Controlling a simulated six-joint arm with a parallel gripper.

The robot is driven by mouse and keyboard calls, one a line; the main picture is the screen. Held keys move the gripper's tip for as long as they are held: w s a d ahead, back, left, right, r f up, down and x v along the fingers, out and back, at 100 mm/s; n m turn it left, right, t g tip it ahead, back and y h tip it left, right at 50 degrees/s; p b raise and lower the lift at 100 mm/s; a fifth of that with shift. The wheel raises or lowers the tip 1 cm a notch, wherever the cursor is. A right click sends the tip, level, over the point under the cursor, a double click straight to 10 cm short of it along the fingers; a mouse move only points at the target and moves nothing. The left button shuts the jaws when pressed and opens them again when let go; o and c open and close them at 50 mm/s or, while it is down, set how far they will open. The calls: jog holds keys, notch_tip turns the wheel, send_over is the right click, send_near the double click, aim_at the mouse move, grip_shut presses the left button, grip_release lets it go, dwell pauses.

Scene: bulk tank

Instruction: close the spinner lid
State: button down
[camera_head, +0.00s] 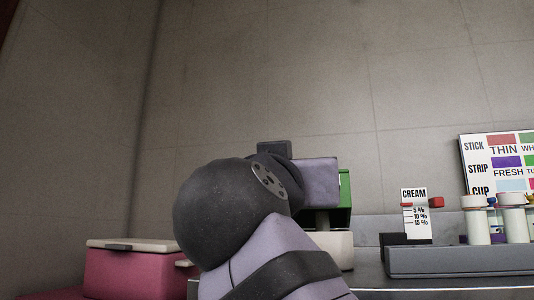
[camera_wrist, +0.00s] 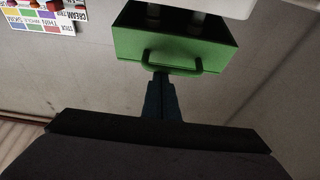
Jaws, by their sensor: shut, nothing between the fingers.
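The green spinner lid (camera_wrist: 165,45) with its bar handle (camera_wrist: 172,65) shows in the wrist view, which appears upside down. It stands apart from the white body (camera_wrist: 215,6), so the lid looks raised; dark round parts show between them. In the head view only the green right edge of the lid (camera_head: 345,190) shows above the white body (camera_head: 338,248); my arm hides the rest. My gripper (camera_wrist: 161,74) is shut and empty, its tips close to the handle's middle. I cannot tell if they touch it. In the head view my arm hides the fingertips.
A pink cooler box (camera_head: 130,270) with a pale lid stands at the left. A CREAM card (camera_head: 415,215), a grey rack (camera_head: 460,260) with white tubes (camera_head: 478,226) and a colour chart (camera_head: 500,155) are at the right. The wall above is clear.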

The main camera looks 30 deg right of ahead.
jog(key=shift+s+a+f+b, duration=0.15)
jog(key=shift+f+b, duration=0.65)
jog(key=shift+f, duration=0.1)
jog(key=shift+s+a+f+b, duration=0.15)
jog(key=shift+f+b, duration=0.7)
jog(key=shift+f, duration=0.05)
jog(key=shift+s+a+f+b, duration=0.15)
jog(key=shift+f+b, duration=0.65)
jog(key=shift+f, duration=0.25)
jog(key=shift+w+a, duration=0.1)
jog(key=shift+w, duration=0.05)
notch_tip(320, 180, up, 5)
jog(key=p, duration=0.4)
jog(key=f+b+v, duration=0.1)
jog(key=b+v, duration=0.2)
jog(key=v, duration=0.8)
jog(key=shift+d+f, duration=0.35)
jog(key=shift+d, duration=0.05)
